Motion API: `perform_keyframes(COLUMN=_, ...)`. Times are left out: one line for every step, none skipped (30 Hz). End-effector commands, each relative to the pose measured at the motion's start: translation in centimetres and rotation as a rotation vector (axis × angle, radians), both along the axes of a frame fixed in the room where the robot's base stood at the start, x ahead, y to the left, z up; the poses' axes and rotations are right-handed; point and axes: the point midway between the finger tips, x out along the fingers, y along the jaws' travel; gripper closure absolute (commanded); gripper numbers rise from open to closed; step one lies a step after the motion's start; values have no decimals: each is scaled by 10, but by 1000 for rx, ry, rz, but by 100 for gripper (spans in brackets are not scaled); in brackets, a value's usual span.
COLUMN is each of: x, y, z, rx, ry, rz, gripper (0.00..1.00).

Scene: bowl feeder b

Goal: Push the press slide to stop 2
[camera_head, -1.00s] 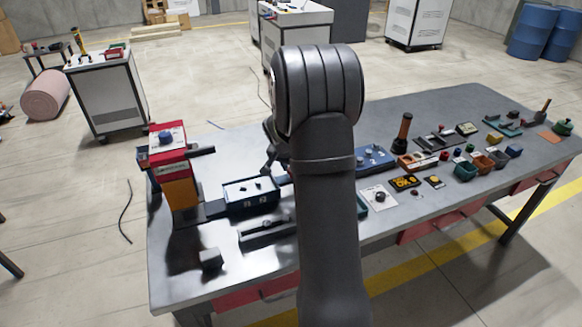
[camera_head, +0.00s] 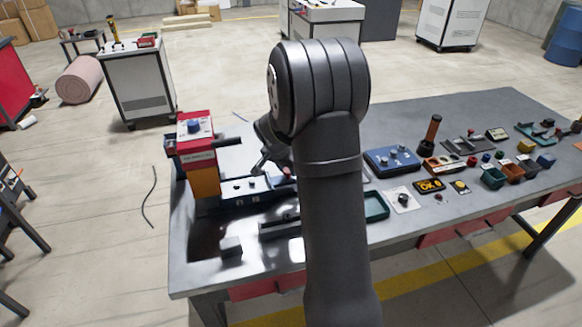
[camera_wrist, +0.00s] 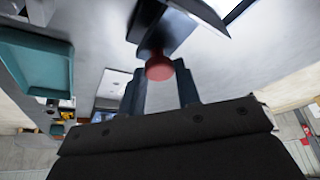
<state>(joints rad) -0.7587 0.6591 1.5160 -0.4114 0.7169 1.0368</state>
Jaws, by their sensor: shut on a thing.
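The press slide (camera_head: 240,191) is a dark blue, white-topped block on a dark rail at the left of the table. It sits close against the front of the red and orange press (camera_head: 203,172). A red knob (camera_wrist: 159,66) shows between my fingers in the wrist view, on the end of a dark bar (camera_wrist: 160,28). My gripper (camera_wrist: 162,80) is shut on this knob. In the head view my gripper (camera_head: 265,165) is at the slide's right end, partly hidden by my arm. I cannot make out the stop marks.
A grey block (camera_head: 231,247) and a dark fixture (camera_head: 280,226) lie in front of the rail. A teal tray (camera_head: 376,206), a blue box (camera_head: 392,160) and several small parts stand to the right.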

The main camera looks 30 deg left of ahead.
Motion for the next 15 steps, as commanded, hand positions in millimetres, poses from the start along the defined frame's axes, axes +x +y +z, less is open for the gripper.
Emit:
perform_keyframes(x=0, y=0, z=0, rx=0, ry=0, rz=0, gripper=100)
perform_keyframes(x=0, y=0, z=0, rx=-1, ry=0, rz=0, gripper=68)
perform_keyframes(x=0, y=-1, z=0, rx=-1, ry=0, rz=0, gripper=60)
perform_keyframes(x=0, y=-1, z=0, rx=-1, ry=0, rz=0, gripper=54)
perform_keyframes(x=0, y=-1, z=0, rx=-1, ry=0, rz=0, gripper=49)
perform_keyframes(x=0, y=-1, z=0, rx=-1, ry=0, rz=0, gripper=49)
perform_keyframes(x=0, y=-1, z=0, rx=-1, ry=0, rz=0, gripper=49)
perform_keyframes(x=0, y=-1, z=0, rx=-1, ry=0, rz=0, gripper=49)
perform_keyframes(x=0, y=-1, z=0, rx=-1, ry=0, rz=0, gripper=49)
perform_keyframes(x=0, y=-1, z=0, rx=-1, ry=0, rz=0, gripper=49)
perform_keyframes(x=1, y=-1, z=0, rx=-1, ry=0, rz=0, gripper=49)
perform_keyframes(x=1, y=-1, z=0, rx=-1, ry=0, rz=0, gripper=49)
perform_keyframes(x=0, y=-1, z=0, rx=-1, ry=0, rz=0, gripper=49)
perform_keyframes(x=0, y=-1, z=1, rx=-1, ry=0, rz=0, gripper=49)
perform_keyframes(x=0, y=-1, z=2, rx=0, ry=-1, rz=0, gripper=49)
